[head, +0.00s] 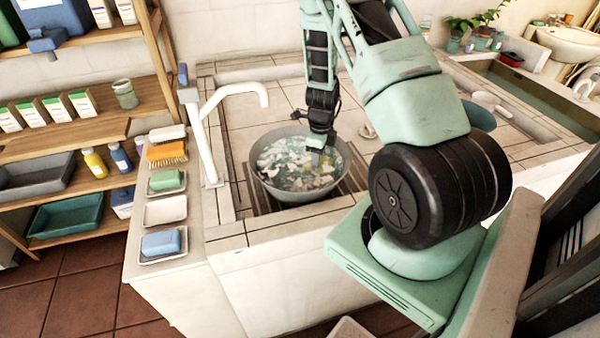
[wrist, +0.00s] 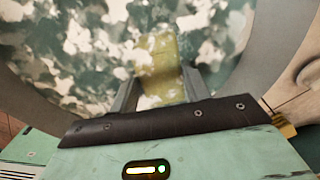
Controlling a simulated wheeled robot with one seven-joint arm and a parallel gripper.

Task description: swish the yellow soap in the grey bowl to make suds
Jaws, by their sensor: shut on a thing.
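The grey bowl (head: 270,188) stands on a slatted rack in the tiled basin counter. It holds water with patchy white suds (head: 290,160) over much of the surface. My gripper (head: 316,154) reaches down into the bowl on its right side. In the wrist view my gripper (wrist: 160,92) is shut on the yellow soap (wrist: 158,55), which sits between the two fingers at the water. The soap's lower part is blurred by suds or water. In the head view the soap is mostly hidden by the gripper.
A white tap (head: 215,120) stands just left of the bowl. Soap dishes with a green bar (head: 167,180), a blue bar (head: 161,242) and an orange brush (head: 166,152) line the left ledge. Wooden shelves with bottles stand farther left. A green basin (head: 540,97) lies at right.

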